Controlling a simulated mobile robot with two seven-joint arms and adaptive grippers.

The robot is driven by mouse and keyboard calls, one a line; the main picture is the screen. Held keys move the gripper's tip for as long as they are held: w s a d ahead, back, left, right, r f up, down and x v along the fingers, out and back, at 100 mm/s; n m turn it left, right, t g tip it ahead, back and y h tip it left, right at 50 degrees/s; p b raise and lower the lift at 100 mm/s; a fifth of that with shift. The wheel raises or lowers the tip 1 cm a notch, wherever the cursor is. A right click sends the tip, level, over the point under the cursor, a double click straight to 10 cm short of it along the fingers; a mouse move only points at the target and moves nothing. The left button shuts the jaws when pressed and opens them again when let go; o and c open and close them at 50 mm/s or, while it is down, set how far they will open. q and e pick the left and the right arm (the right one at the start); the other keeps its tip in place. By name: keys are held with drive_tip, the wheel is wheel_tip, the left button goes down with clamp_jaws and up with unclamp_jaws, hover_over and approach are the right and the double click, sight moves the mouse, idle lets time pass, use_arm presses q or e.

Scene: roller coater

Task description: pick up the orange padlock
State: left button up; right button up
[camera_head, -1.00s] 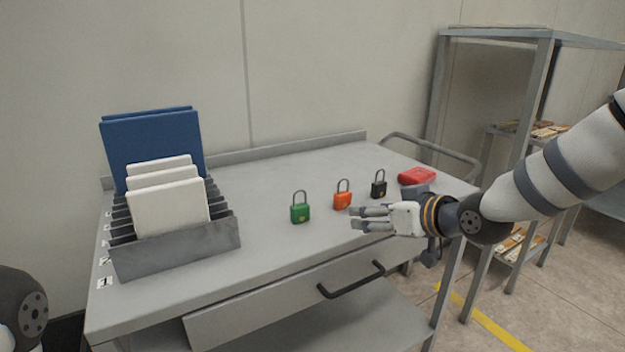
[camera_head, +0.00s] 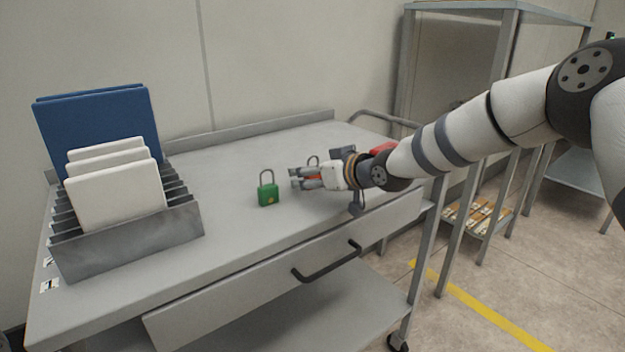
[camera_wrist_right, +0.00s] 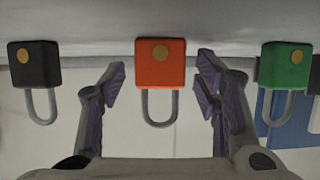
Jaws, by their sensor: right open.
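The orange padlock (camera_wrist_right: 160,65) shows in the right wrist view between the two open fingers of my right gripper (camera_wrist_right: 158,85), touching neither; its grey shackle points down in that picture. In the head view the orange padlock (camera_head: 313,177) is mostly hidden behind my right gripper (camera_head: 300,178), which is low over the cart top. The green padlock (camera_head: 268,193) stands upright left of the gripper; it is at the right in the wrist view (camera_wrist_right: 285,68). The black padlock (camera_wrist_right: 34,65) is at the left in the wrist view and hidden in the head view. My left gripper is out of view.
A grey slotted rack (camera_head: 130,243) with white and blue panels stands on the left of the cart top (camera_head: 225,160). A red object (camera_head: 383,148) lies behind my right arm. A raised back edge and wall bound the cart. The cart's front middle is clear.

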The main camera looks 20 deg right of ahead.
drive_tip(key=c, duration=1.3)
drive_tip(key=shift+c, duration=0.2)
